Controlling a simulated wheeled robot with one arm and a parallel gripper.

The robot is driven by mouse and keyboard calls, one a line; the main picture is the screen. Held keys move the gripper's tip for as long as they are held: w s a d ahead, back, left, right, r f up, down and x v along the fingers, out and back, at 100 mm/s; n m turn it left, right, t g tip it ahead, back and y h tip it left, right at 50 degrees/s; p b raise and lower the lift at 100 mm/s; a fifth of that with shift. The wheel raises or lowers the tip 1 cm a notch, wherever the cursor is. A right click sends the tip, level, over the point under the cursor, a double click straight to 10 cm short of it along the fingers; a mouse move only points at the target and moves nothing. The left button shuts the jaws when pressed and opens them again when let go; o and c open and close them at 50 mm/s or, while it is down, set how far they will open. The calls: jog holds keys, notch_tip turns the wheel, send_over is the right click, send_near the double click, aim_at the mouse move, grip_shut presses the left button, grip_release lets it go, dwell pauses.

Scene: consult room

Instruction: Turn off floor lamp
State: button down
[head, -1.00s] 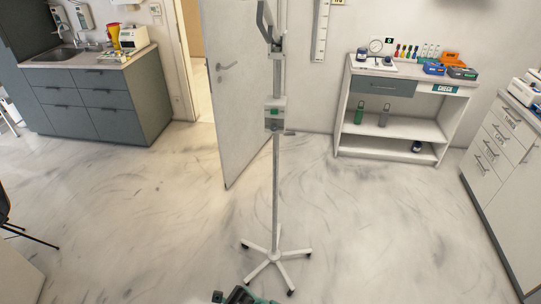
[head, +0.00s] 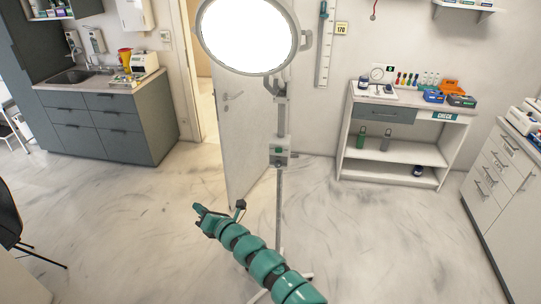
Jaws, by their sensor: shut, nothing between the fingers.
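The floor lamp has a round head (head: 247,35) that glows bright white at the top of the picture. Its thin grey pole (head: 279,205) runs down to a white base with splayed legs, partly hidden behind my arm. A small grey box (head: 279,152) with a green button sits on the pole. My gripper (head: 198,209) is at the end of my teal arm, shut and empty. In the picture it is left of the pole and lower than the box, apart from both. I cannot tell its depth exactly.
A half-open white door (head: 245,130) stands behind the lamp. A grey sink cabinet (head: 105,120) is at the left, with a dark chair (head: 10,215) nearer. A white shelf unit (head: 400,150) and a drawer cabinet (head: 505,190) are at the right. Open floor lies between.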

jog(key=w+d+t+h, duration=0.2)
jog(key=w+d+h, duration=0.1)
jog(key=d, duration=0.4)
jog(key=w+d+r+t+h, duration=0.1)
jog(key=w+d+t+h, duration=0.1)
jog(key=w+d+h, duration=0.2)
jog(key=w+d+r+t+h, duration=0.1)
jog(key=w+d+h, duration=0.3)
jog(key=d, duration=0.7)
jog(key=shift+w+d+t+h, duration=0.15)
jog(key=shift+w+t+h, duration=0.1)
jog(key=shift+t+h, duration=0.8)
jog(key=shift+m, duration=0.3)
